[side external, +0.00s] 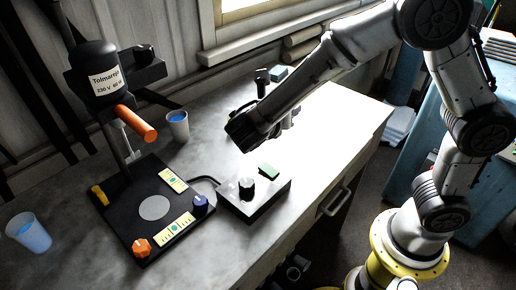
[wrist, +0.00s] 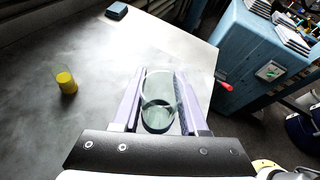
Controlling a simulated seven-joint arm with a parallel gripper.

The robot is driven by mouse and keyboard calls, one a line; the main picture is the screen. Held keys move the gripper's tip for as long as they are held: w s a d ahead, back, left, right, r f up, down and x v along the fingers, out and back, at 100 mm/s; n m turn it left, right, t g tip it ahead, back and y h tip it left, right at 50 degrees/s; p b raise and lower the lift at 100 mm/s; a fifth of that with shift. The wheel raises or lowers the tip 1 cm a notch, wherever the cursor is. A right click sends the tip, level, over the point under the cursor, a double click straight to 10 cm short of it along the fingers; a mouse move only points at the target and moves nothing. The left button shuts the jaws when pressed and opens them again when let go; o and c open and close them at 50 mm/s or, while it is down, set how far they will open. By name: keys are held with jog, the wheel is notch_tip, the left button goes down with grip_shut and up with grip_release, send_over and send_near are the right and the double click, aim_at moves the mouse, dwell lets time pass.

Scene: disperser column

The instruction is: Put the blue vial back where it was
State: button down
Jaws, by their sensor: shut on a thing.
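My gripper (wrist: 158,78) is shut on a clear, grey-green tinted vial (wrist: 158,118), seen from above between the two pale fingers in the wrist view. No clear blue contents show in it, so I cannot tell its colour for sure. In the side view my arm's end hangs over the rear right of the table, and its wrist hides the fingers and the held vial. A cup with blue in it (side external: 178,128) stands behind the disperser's base plate. Another blue cup (side external: 30,236) stands at the left front.
The disperser base plate (side external: 128,222) with knobs and its column fill the left. A control box (side external: 262,200) with a black knob stands near the front edge. A yellow vial (wrist: 66,82) and a small dark block (wrist: 117,10) stand on the table. Its bright right part is mostly clear.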

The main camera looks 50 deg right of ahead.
jog(key=s+d+m, duration=0.1)
jog(key=s+m, duration=0.2)
jog(key=s, duration=0.1)
jog(key=shift+g, duration=0.3)
jog(key=w+f, duration=0.3)
jog(key=w, duration=0.1)
jog(key=w+f, duration=0.3)
jog(key=w, duration=0.1)
jog(key=w+d+f, duration=0.1)
jog(key=w+f, duration=0.2)
jog(key=w, duration=0.1)
jog(key=shift+d+f, duration=0.1)
jog(key=shift+f, duration=0.2)
jog(key=shift+w+f, duration=0.55)
jog(key=shift+f, duration=1.55)
jog(key=shift+f, duration=0.1)
jog(key=shift+c, duration=2.2)
grip_release()
